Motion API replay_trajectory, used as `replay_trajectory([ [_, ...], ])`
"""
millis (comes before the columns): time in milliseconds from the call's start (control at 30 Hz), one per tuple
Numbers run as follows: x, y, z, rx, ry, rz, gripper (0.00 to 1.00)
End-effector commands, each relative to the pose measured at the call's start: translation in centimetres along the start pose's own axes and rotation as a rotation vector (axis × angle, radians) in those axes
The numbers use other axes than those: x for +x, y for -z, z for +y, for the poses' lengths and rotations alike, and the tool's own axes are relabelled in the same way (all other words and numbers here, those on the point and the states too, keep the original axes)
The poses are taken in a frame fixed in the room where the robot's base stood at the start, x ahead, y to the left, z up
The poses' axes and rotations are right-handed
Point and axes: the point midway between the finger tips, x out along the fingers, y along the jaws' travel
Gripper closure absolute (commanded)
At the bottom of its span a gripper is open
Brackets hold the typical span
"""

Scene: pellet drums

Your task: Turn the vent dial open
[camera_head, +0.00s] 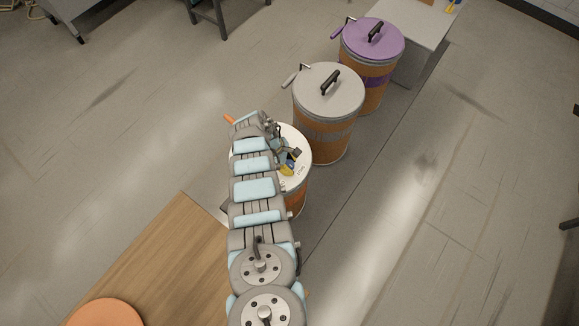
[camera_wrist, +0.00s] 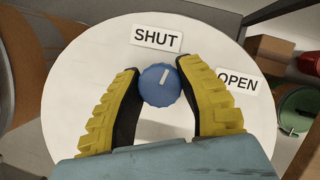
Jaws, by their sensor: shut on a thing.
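The vent dial (camera_wrist: 158,88) is a blue ribbed knob with a white pointer line, on a round white drum lid (camera_wrist: 75,75) in the wrist view. The pointer line tilts up and slightly right, toward the SHUT label (camera_wrist: 157,38). The OPEN label (camera_wrist: 238,80) is to the right of the dial. My gripper (camera_wrist: 158,95), with yellow ribbed fingers, is shut on the dial from both sides. In the head view my arm reaches over the white-lidded drum (camera_head: 301,180), and my gripper (camera_head: 288,163) is over its lid.
A grey-lidded drum (camera_head: 325,105) and a purple-lidded drum (camera_head: 372,55) stand in a row behind. A wooden table (camera_head: 170,250) with an orange round lid (camera_head: 104,313) is at lower left.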

Motion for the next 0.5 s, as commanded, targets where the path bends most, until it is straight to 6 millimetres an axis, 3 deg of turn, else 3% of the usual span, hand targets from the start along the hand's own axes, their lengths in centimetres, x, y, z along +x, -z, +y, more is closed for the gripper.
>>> replay_trajectory([
  [100, 0.8, 0.32, -0.04, 0.097, 0.042, 0.0, 0.99],
  [500, 0.55, 0.2, 0.02, 0.423, 0.174, 0.001, 0.99],
])
